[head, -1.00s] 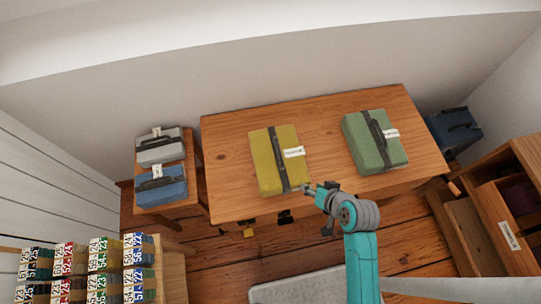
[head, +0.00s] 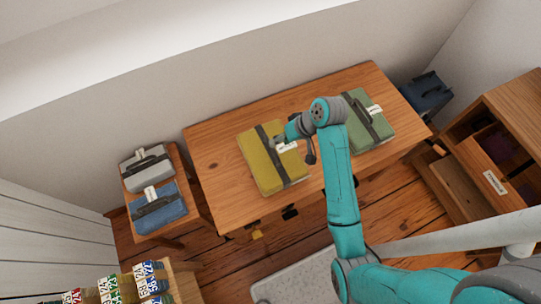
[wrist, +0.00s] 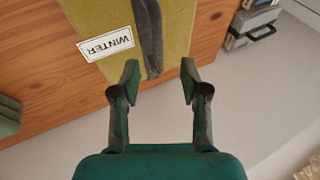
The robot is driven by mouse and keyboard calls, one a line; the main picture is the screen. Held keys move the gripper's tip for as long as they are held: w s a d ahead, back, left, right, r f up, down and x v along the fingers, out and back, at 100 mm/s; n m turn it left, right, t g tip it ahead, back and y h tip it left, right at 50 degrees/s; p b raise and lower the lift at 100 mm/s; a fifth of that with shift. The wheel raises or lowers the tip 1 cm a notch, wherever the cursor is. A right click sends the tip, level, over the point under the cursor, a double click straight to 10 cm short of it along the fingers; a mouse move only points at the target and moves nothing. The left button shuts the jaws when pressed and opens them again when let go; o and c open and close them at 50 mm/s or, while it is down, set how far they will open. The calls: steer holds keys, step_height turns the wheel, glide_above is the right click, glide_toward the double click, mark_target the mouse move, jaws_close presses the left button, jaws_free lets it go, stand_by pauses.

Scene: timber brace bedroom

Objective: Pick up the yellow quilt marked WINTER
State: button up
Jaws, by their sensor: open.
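The yellow quilt (head: 257,168) lies flat on the wooden table, folded, with a dark strap and handle across it. Its white label reads WINTER in the wrist view (wrist: 106,44). My gripper (wrist: 160,78) is open and empty, with its two fingers apart. In the wrist view the dark strap (wrist: 149,35) runs in between the fingertips. In the head view my gripper (head: 286,138) is over the quilt's far right part, and my wrist hides some of it. I cannot tell how high the fingertips are above it.
A green quilt (head: 375,132) lies to the right on the same table (head: 215,170), partly behind my arm. Grey (head: 143,170) and blue (head: 158,210) bundles sit on a small stand at the left. A blue case (head: 427,92) and wooden drawers (head: 515,100) are at the right.

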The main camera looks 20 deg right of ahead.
steer(key=shift+x, duration=3.5)
steer(key=shift+d, duration=0.1)
steer(key=shift+f, duration=0.3)
jaws_close()
